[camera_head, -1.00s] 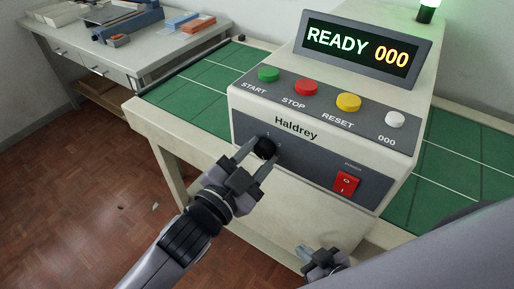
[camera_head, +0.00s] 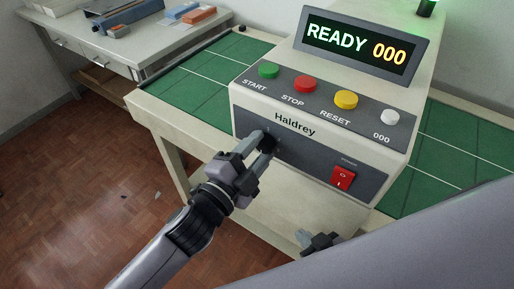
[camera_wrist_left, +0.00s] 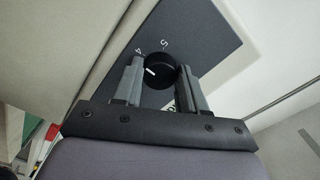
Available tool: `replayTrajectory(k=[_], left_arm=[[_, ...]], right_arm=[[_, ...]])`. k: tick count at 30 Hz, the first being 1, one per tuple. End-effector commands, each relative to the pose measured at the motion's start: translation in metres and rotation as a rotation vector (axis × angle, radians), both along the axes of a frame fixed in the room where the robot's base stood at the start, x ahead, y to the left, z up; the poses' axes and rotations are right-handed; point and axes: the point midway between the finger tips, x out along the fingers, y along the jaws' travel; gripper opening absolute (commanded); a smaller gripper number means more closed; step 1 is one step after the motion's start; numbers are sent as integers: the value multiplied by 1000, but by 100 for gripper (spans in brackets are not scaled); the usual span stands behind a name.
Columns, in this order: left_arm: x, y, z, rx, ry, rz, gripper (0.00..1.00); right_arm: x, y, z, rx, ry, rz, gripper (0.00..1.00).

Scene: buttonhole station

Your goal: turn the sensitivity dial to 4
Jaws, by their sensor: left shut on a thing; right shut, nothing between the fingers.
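The sensitivity dial is a small black round knob (camera_wrist_left: 158,72) with a white pointer line, on the dark front panel under the name Haldrey. In the left wrist view the digits 4 and 5 are printed beside it, and another mark is partly hidden. The pointer faces left, toward one finger, a little below the 4. My left gripper (camera_head: 262,143) is shut on the dial, one finger on each side; it also shows in the left wrist view (camera_wrist_left: 158,86). In the head view the fingers mostly hide the dial. My right gripper (camera_head: 318,240) is shut and empty, low beside the machine.
Green START (camera_head: 268,70), red STOP (camera_head: 305,84), yellow RESET (camera_head: 346,100) and a white button (camera_head: 391,117) line the sloped panel. The display (camera_head: 358,47) reads READY 000. A red power switch (camera_head: 343,178) is right of the dial. A green mat (camera_head: 190,85) covers the bench.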

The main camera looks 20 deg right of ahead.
Motion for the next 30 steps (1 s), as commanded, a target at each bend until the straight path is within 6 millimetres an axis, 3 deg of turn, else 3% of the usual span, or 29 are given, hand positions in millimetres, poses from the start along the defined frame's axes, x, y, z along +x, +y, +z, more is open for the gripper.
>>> replayTrajectory(k=[9,10,12,23,30], left_arm=[[0,0,0,0,0,-1,11],[0,0,0,1,1,0,51],[0,0,0,0,1,0,67],[-2,3,-1,0,2,0,67],[-20,26,-2,2,4,0,67]], right_arm=[[0,0,0,0,-1,0,0],[0,0,0,0,-1,0,0],[0,0,0,0,-1,0,0],[0,0,0,0,-1,0,0],[0,0,-2,-1,-1,1,0]])
